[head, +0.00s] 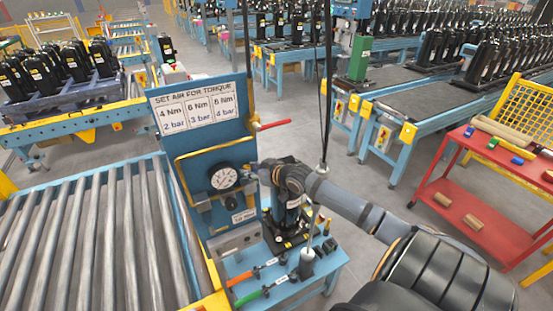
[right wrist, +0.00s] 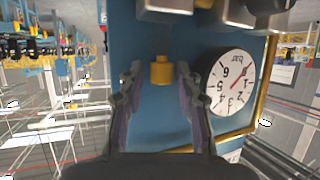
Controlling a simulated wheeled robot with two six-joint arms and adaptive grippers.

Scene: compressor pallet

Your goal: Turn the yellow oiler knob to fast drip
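The yellow oiler knob (right wrist: 161,70) shows in the right wrist view against the blue panel (right wrist: 150,30). My right gripper (right wrist: 159,76) is open, with one finger on each side of the knob and a visible gap on both sides. I cannot tell whether the tips reach past it. In the head view my right gripper (head: 262,172) is at the panel's right edge, just right of the pressure gauge (head: 223,178), and largely hides the knob. No drip marking can be read. My left gripper is not in view.
The white gauge (right wrist: 232,82) is close beside the right finger in the wrist view. A torque sign (head: 196,108) tops the panel. A red lever (head: 271,124) sticks out right. A roller conveyor (head: 95,240) lies left and a red cart (head: 480,190) stands right.

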